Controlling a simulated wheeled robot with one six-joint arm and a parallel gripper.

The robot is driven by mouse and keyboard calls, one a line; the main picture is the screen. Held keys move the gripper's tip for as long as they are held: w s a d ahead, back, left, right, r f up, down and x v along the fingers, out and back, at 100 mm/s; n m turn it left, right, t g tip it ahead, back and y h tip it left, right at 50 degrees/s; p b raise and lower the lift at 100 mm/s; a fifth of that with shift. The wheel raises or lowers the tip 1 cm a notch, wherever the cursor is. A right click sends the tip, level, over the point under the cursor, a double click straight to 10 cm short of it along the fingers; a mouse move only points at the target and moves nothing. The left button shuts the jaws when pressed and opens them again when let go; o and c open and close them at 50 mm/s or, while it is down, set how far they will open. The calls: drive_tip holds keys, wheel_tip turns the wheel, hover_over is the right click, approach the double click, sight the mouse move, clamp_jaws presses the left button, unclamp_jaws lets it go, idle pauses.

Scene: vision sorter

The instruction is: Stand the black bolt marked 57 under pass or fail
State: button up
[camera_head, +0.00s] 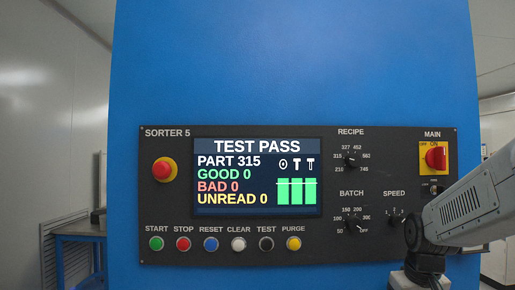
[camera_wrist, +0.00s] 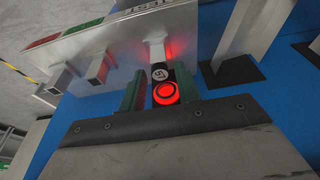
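In the wrist view my gripper (camera_wrist: 163,88) has its two dark green fingers spread apart. Between them is a small black round head (camera_wrist: 159,74) with a white mark that looks like 57, likely the black bolt. A red glowing ring (camera_wrist: 165,93) sits right beside it, on the side nearer the camera, also between the fingers. I see no clear finger contact with the black head. A green patch (camera_wrist: 82,29) and a red patch (camera_wrist: 43,42) lie on the pale plate at upper left; their lettering is unreadable. My gripper's fingers are hidden in the head view.
A pale plate (camera_wrist: 125,40) carries metal posts, one (camera_wrist: 157,50) close beyond the black head and two square tubes (camera_wrist: 97,68) to the left. Larger pale uprights (camera_wrist: 235,35) stand at right. The blue cabinet's panel (camera_head: 360,215) has a screen (camera_head: 257,177) reading TEST PASS, PART 315.

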clamp_jaws()
drive_tip(key=shift+w+v, duration=0.2)
drive_tip(key=shift+v, duration=0.7)
drive_tip(key=shift+w+v, duration=0.25)
drive_tip(key=shift+v, duration=0.65)
drive_tip(key=shift+w+v, duration=0.2)
drive_tip(key=shift+v, duration=0.65)
drive_tip(key=shift+r, duration=0.2)
